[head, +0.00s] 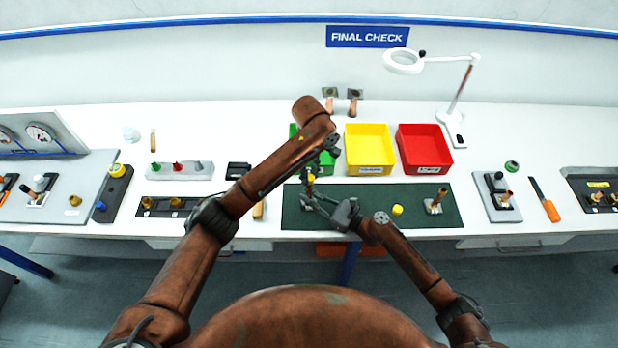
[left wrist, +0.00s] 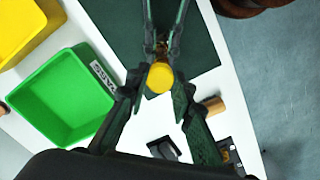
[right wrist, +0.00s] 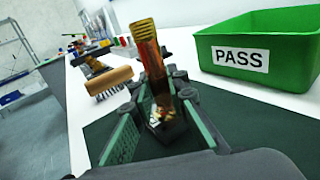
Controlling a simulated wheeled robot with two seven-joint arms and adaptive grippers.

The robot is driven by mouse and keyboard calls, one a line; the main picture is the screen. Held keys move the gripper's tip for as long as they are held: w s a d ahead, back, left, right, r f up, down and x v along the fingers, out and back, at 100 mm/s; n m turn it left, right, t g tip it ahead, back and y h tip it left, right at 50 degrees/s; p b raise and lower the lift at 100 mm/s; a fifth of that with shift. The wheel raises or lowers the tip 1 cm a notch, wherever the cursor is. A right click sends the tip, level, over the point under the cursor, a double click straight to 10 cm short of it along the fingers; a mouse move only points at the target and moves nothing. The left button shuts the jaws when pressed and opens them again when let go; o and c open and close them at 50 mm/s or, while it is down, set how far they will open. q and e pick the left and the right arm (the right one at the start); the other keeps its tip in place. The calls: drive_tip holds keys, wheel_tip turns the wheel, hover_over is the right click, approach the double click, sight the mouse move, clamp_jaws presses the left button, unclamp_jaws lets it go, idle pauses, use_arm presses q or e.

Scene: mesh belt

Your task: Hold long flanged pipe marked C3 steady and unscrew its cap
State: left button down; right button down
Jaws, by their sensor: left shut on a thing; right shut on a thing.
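The long flanged pipe (right wrist: 162,98) stands upright on the dark green mat in the right wrist view, brass and copper coloured. A white mark shows near its base, too small to read. A yellow cap (left wrist: 160,77) shows end-on in the left wrist view. My left gripper (head: 311,172) comes from above and is shut on the cap. My right gripper (head: 327,206) reaches in low from the right and is shut on the pipe. Whether the cap's thread is loose cannot be seen. The left arm hides part of the area behind.
Green (right wrist: 262,50), yellow (head: 369,150) and red (head: 424,150) bins stand behind the mat (head: 375,217). A loose yellow cap (head: 397,210) and another pipe (head: 437,200) in a stand are right of my grippers.

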use_arm(q)
drive_tip(key=shift+r, duration=1.2)
use_arm(e)
drive_tip(key=c, duration=1.8)
unclamp_jaws()
